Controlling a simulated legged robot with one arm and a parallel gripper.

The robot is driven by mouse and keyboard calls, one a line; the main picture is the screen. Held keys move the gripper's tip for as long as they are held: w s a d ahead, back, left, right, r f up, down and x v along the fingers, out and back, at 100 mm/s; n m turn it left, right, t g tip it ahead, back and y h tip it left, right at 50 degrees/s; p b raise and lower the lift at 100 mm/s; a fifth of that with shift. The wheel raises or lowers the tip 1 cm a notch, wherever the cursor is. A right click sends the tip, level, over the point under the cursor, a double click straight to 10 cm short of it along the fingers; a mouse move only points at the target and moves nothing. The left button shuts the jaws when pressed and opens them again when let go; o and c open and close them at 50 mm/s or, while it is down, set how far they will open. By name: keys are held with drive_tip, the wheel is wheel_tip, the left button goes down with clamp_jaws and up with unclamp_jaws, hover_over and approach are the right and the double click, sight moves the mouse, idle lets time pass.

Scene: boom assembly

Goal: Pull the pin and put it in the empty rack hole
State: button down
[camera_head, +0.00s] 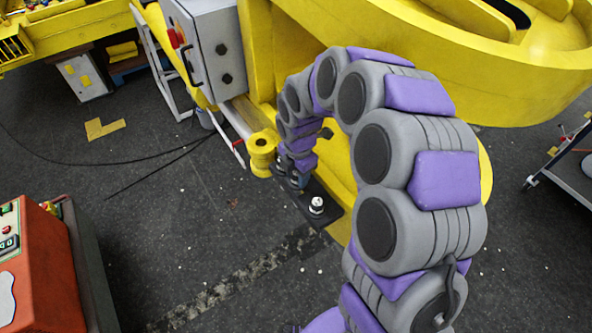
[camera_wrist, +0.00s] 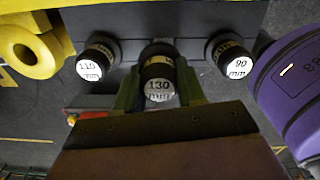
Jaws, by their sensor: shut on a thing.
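My gripper (camera_wrist: 157,86) has its two green fingers on either side of the dark pin marked 130 mm (camera_wrist: 158,68) and is shut on it. The pin's white labelled end faces the wrist camera. It stands between the 110 mm pin (camera_wrist: 97,60) on the left and the 90 mm pin (camera_wrist: 229,58) on the right, over the dark rack (camera_wrist: 125,20). I cannot tell whether the held pin is seated in the rack. No empty hole is visible. In the head view, my arm hides most of the rack (camera_head: 333,213); one white-topped pin (camera_head: 316,206) shows.
A yellow spool-shaped part (camera_head: 262,152) stands close to the left of my gripper. The large yellow boom (camera_head: 440,60) rises behind my arm. A grey control box (camera_head: 212,45) is at back left, an orange machine (camera_head: 38,265) at lower left. The floor between is mostly clear.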

drive_tip(key=shift+d+f, duration=0.2)
drive_tip(key=shift+f, duration=0.3)
drive_tip(key=shift+d+f, duration=0.15)
drive_tip(key=shift+f, duration=0.35)
drive_tip(key=shift+a+f+b, duration=0.25)
drive_tip(key=shift+f+b, duration=0.05)
drive_tip(key=shift+f, duration=0.2)
drive_tip(key=c, duration=0.6)
unclamp_jaws()
drive_tip(key=shift+d, duration=0.1)
drive_tip(key=shift+r, duration=0.1)
drive_tip(key=shift+r, duration=0.25)
wheel_tip(320, 180, up, 17)
drive_tip(key=shift+f+b, duration=0.2)
drive_tip(key=shift+b, duration=0.65)
